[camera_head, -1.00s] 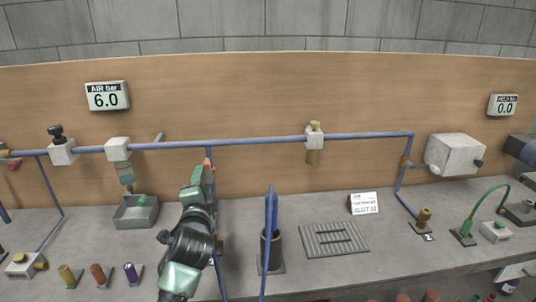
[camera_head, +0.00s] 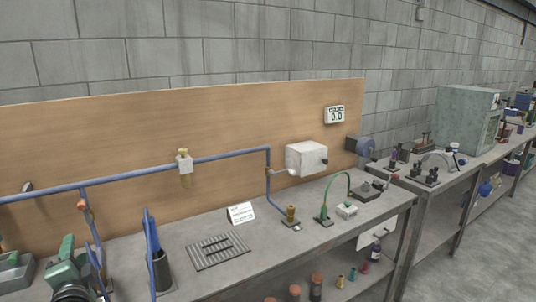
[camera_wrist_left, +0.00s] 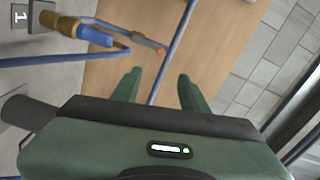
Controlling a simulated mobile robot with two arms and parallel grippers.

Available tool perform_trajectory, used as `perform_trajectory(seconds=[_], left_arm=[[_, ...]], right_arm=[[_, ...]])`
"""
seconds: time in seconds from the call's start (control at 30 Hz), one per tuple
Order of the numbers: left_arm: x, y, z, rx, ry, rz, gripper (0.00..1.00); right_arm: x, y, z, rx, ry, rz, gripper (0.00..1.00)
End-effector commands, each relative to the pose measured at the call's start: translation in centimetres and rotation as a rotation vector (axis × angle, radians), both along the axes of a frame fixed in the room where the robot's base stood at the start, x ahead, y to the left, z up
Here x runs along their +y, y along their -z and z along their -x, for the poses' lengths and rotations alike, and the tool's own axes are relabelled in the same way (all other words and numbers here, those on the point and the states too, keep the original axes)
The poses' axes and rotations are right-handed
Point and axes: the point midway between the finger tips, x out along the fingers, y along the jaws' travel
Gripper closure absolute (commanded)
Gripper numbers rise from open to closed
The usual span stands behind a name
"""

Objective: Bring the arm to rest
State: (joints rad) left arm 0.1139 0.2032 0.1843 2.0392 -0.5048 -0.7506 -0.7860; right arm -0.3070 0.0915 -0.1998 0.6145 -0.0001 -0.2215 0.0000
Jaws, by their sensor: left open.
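My left arm shows at the lower left of the head view, with its green and black gripper (camera_head: 68,262) above the bench near its left part. In the left wrist view the two green fingers of the left gripper (camera_wrist_left: 160,88) stand apart with nothing held between them. A blue pipe passes behind the gap between the fingers, in front of the wooden board. My right gripper is in neither view.
A blue pipe (camera_head: 228,155) runs along the wooden board (camera_head: 120,130). A black holder (camera_head: 160,270) with blue strips stands right of the gripper. A ribbed grey mat (camera_head: 217,250), a white card (camera_head: 241,213) and a white box (camera_head: 306,158) are further right. A second bench (camera_head: 440,190) stands beyond.

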Motion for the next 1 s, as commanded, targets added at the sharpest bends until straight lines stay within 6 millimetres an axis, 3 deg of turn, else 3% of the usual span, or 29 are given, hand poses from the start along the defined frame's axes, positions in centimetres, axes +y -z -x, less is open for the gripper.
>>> perform_trajectory(seconds=[0.1, 0.37, 0.67, 0.77, 0.9, 1.0], left_arm=[[-0.4, 0.9, 0.3, 0.011, 0.005, 0.028, 0.56], [-2.3, 4.5, 1.8, 0.061, 0.021, 0.160, 0.56], [-6.4, 11.5, 5.8, 0.178, 0.024, 0.423, 0.56], [-8.6, 14.7, 8.3, 0.244, 0.012, 0.549, 0.56], [-12.7, 19.7, 13.7, 0.375, -0.032, 0.771, 0.56], [-15.5, 22.3, 17.7, 0.467, -0.079, 0.910, 0.56]], right_arm=[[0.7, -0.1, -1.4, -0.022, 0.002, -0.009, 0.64], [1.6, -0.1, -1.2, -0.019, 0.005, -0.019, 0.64], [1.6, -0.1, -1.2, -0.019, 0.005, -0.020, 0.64], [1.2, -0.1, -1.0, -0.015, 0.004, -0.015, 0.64], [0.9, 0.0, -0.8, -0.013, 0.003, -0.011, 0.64], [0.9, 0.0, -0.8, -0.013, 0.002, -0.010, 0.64]])
